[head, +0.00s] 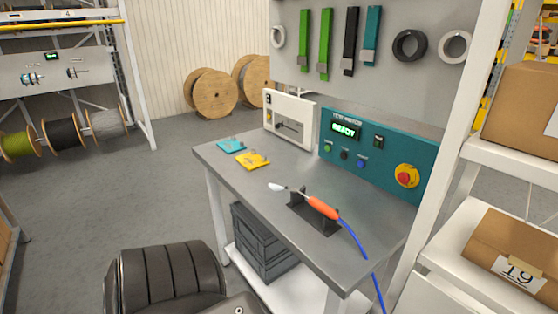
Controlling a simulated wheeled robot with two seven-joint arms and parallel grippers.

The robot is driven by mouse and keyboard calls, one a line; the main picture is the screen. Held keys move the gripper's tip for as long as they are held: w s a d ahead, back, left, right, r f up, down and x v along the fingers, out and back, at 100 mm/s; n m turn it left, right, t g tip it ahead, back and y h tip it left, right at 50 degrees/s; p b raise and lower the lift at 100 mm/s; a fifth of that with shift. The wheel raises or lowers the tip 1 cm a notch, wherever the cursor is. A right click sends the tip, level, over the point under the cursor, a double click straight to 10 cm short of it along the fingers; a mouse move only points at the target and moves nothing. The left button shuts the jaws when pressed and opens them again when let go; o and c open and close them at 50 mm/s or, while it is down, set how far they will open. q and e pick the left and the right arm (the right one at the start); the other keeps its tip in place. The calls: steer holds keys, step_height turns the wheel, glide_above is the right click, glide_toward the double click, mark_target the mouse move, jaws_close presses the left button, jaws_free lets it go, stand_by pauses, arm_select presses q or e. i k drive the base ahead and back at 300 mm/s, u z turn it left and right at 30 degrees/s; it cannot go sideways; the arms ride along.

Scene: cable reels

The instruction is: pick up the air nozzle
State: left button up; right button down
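The air nozzle (322,207) has an orange handle, a pale grey tip pointing left and a blue hose at its right end. It rests on a dark stand (312,217) on the grey workbench (265,190), in the middle of the head view. The blue hose (355,241) runs over the bench's front edge and hangs down. Neither of my grippers is in view.
Teal (231,145) and yellow (252,160) packets lie on the bench's far left. A teal panel (375,155) reading READY stands along its back. A white post (440,150) and shelves with cardboard boxes (515,250) bound the right. Grey crates (262,245) sit below.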

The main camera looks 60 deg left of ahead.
mark_target(327, 210)
steer(key=u, duration=1.6)
